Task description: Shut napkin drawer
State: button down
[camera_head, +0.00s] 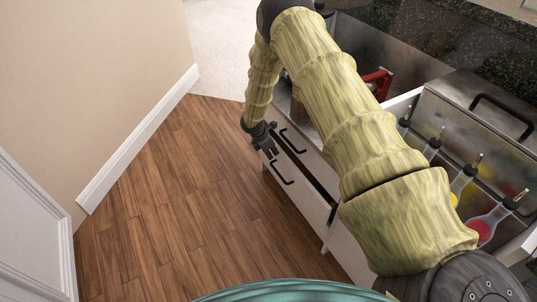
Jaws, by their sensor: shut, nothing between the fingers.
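A white cabinet front with two black bar handles is right of the picture's middle. The upper drawer front (312,160) has a handle (293,140). The lower drawer front (300,198) stands out from the cabinet, with a dark gap along its top edge, so it looks partly open. Its handle (282,172) faces the floor side. I cannot tell which one is the napkin drawer, and no napkins show. My gripper (271,153) is shut and empty, pointing down near the left end of the drawer fronts. I cannot tell if it touches them. My arm hides part of the cabinet.
Several bottles with pourers (461,184) stand in a row at the right, by a metal bin with a black handle (503,115). A red item (379,82) sits behind my arm. The wooden floor (180,200) is clear, bounded by a beige wall (90,80) at left.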

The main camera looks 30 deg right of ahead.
jog(key=shift+d+p, duration=0.35)
jog(key=shift+d, duration=0.9)
jog(key=shift+a, duration=0.1)
